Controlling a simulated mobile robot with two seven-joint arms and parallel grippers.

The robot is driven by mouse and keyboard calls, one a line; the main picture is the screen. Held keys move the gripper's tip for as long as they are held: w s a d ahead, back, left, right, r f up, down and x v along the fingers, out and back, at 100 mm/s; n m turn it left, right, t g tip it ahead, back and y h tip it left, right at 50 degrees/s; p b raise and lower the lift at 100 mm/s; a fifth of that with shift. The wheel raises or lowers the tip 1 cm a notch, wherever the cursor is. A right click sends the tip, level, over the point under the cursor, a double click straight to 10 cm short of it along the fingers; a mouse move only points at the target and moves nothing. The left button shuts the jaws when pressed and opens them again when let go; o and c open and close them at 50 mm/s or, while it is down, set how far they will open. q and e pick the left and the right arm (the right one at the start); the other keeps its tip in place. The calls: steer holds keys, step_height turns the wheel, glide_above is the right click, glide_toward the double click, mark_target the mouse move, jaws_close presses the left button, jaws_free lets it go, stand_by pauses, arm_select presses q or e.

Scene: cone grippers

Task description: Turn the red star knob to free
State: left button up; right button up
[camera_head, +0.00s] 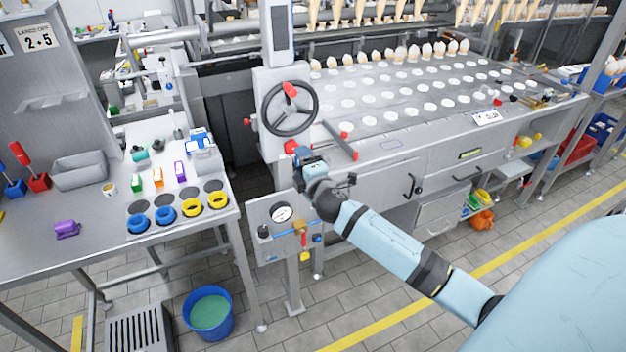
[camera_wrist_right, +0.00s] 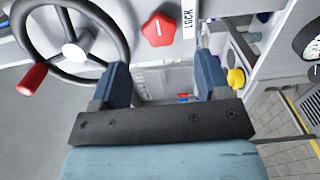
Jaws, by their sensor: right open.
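The red star knob (camera_wrist_right: 159,29) is on the pale machine panel, with a white label (camera_wrist_right: 189,20) reading LOCK right beside it. In the head view a red part (camera_head: 291,146), apparently the same knob, shows just above my right gripper (camera_head: 305,160), below the handwheel. In the wrist view my right gripper (camera_wrist_right: 160,80) is open, its two blue fingers apart with nothing between them. The knob appears beyond the fingertips, toward the top of that view, and apart from them. My left gripper is in neither view.
The black handwheel (camera_head: 290,108) with its red handle (camera_wrist_right: 33,79) is close to the knob. A gauge panel (camera_head: 270,232) stands below my right gripper. A steel table (camera_head: 90,245) with coloured items is at left.

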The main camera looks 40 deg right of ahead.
steer(key=v, duration=0.7)
steer(key=shift+b, duration=0.45)
steer(key=shift+s, duration=0.15)
steer(key=s+a+f+m+g+y+p, duration=0.1)
steer(key=s+a+f+m+g+y, duration=0.2)
steer(key=s+a+f+m, duration=0.3)
steer(key=s+a+f+m+g+y+p, duration=0.2)
steer(key=s+a+f+m, duration=0.4)
steer(key=s+a+f, duration=0.8)
steer(key=s+g+y, duration=0.1)
steer(key=s+y, duration=0.1)
steer(key=s, duration=0.2)
steer(key=shift+a+g, duration=0.25)
steer(key=shift+g, duration=0.05)
steer(key=shift+f, duration=0.1)
